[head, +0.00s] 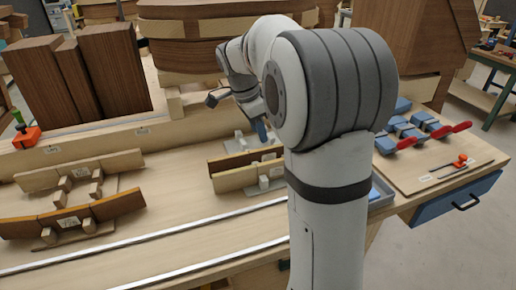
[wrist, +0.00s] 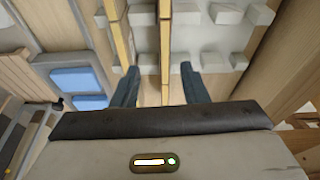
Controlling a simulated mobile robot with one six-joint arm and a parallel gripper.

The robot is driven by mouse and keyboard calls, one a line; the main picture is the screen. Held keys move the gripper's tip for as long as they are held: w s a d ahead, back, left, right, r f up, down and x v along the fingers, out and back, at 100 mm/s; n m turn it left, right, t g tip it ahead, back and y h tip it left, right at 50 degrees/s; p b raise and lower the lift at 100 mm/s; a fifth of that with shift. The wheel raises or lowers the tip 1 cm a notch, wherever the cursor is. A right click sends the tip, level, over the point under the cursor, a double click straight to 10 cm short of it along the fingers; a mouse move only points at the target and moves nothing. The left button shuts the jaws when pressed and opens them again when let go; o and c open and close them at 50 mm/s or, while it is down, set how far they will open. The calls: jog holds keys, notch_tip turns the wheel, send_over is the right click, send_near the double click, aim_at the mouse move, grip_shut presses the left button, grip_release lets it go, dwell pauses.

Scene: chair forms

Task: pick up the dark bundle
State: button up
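A dark brown bundle (head: 222,161) stands on edge in the middle fixture on the bench, behind a paler bundle (head: 236,180). My gripper (head: 262,138) points down over the right part of this fixture, partly hidden by my arm. In the wrist view my gripper (wrist: 160,72) is open, with one finger on each side of a thin upright strip (wrist: 165,45). Another strip (wrist: 120,35) runs beside it to the left. From above only their narrow edges show, so I cannot tell which is the dark one. Nothing is visibly gripped.
White blocks (wrist: 201,17) line the strips. Two curved bundles stand in fixtures at the left, one upper (head: 110,164) and one lower (head: 110,206). Tall brown forms (head: 110,70) stand behind. Blue and red clamps (head: 410,135) lie at the right. A metal rail (head: 200,232) crosses the front.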

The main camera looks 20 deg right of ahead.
aim_at(268, 148)
jog(key=shift+w+d+f+m, duration=0.1)
jog(key=shift+w+d+m, duration=0.1)
jog(key=shift+w+m, duration=0.15)
jog(key=shift+d+f, duration=0.15)
jog(key=shift+f, duration=0.2)
jog(key=x, duration=0.4)
jog(key=p+x, duration=0.1)
jog(key=x, duration=0.1)
jog(key=shift+d+f, duration=0.3)
jog(key=shift+d, duration=0.1)
jog(key=shift+c, duration=0.3)
grip_shut()
